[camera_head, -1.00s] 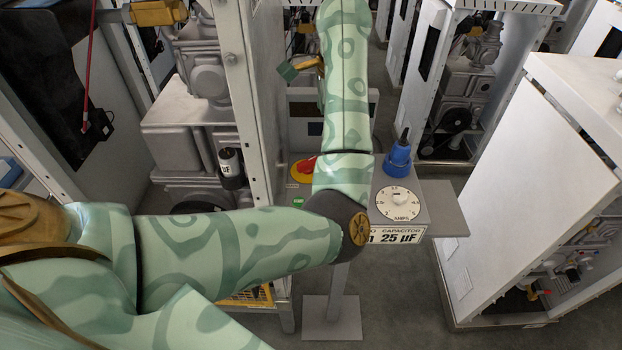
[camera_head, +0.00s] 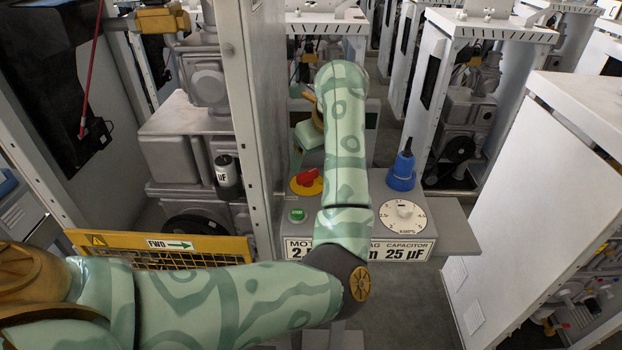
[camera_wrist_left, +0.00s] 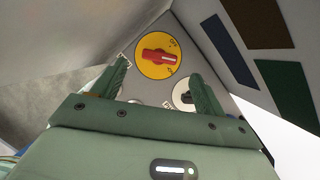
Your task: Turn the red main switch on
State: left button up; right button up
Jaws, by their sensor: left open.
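The red main switch (camera_head: 308,177) sits on a yellow disc (camera_head: 297,189) on the grey console, left of my left forearm. In the left wrist view the red switch (camera_wrist_left: 158,56) lies roughly crosswise on its yellow disc, a pale mark at its right end. My left gripper (camera_wrist_left: 158,72) is open and empty, its green fingers apart. The switch shows beyond and between the fingertips, with no contact visible. In the head view the left gripper (camera_head: 308,135) is behind the switch, partly hidden by my forearm. My right gripper is not in view.
A green button (camera_head: 297,215) is in front of the switch. A white dial (camera_head: 403,213) and blue plug-like part (camera_head: 402,170) are on the console's right. A tall cabinet post (camera_head: 245,130) stands close at left. A yellow guard (camera_head: 160,250) is at lower left.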

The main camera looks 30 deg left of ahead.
aim_at(308, 172)
pick_arm(q)
jog(key=b+x, duration=0.1)
jog(key=x, duration=0.3)
jog(key=shift+a+f, duration=0.15)
jog(key=shift+f, duration=0.25)
jog(key=shift+w+a+f, duration=0.15)
jog(key=shift+a+f, duration=0.05)
jog(key=shift+f, duration=0.2)
jog(key=c, duration=1)
